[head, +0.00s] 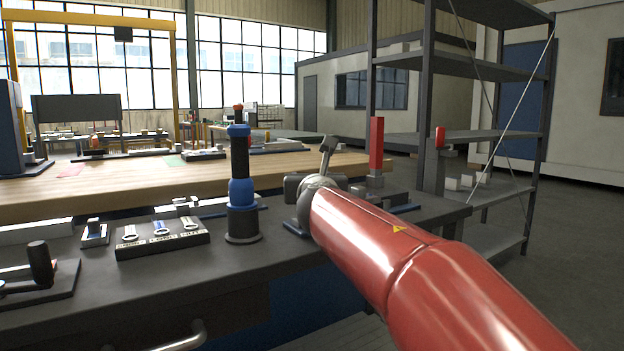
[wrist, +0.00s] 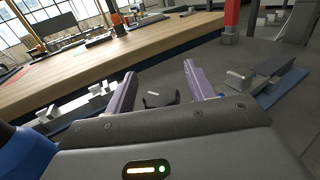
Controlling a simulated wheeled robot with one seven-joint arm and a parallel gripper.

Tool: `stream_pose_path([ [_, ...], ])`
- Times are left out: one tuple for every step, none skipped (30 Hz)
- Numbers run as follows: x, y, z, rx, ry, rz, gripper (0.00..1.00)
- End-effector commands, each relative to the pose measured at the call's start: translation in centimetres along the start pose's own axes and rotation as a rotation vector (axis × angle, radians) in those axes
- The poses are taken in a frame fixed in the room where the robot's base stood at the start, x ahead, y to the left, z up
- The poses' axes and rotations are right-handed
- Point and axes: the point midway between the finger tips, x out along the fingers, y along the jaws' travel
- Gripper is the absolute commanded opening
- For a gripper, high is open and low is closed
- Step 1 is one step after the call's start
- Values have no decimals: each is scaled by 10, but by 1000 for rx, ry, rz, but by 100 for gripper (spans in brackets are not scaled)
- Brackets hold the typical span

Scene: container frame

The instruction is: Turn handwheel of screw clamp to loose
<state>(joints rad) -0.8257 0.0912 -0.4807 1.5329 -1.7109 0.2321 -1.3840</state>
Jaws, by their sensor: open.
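My gripper (wrist: 158,72) is open in the wrist view, with a purple finger on each side. A small dark curved part (wrist: 160,99) shows between the fingers; I cannot tell whether it belongs to the handwheel. In the head view my red arm reaches over the bench and largely hides the gripper. No handwheel can be made out clearly in either view. A red-topped upright (head: 376,146) stands just beyond my arm's end, and its red post also shows in the wrist view (wrist: 231,13). I cannot tell whether it is the screw clamp.
A blue and black column (head: 241,192) stands left of my arm's end. A tray of wrenches (head: 162,237) and a lever device (head: 41,266) lie farther left on the dark bench. A wooden table (head: 100,195) is behind, and metal shelving (head: 480,137) stands right.

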Motion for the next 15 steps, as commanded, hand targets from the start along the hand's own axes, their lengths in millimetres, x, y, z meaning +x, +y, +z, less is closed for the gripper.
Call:
stream_pose_path([
  [0,0,0,0,0,0,55],
  [0,0,0,0,0,0,55],
  [0,0,0,0,0,0,50],
  [0,0,0,0,0,0,46],
  [0,0,0,0,0,0,42],
  [0,0,0,0,0,0,36],
  [0,0,0,0,0,0,32],
  [0,0,0,0,0,0,29],
  [0,0,0,0,0,0,23],
  [0,0,0,0,0,0,19],
  [0,0,0,0,0,0,15],
  [0,0,0,0,0,0,10],
  [0,0,0,0,0,0,10],
  [0,0,0,1,0,0,10],
  [0,0,0,1,0,1,10],
])
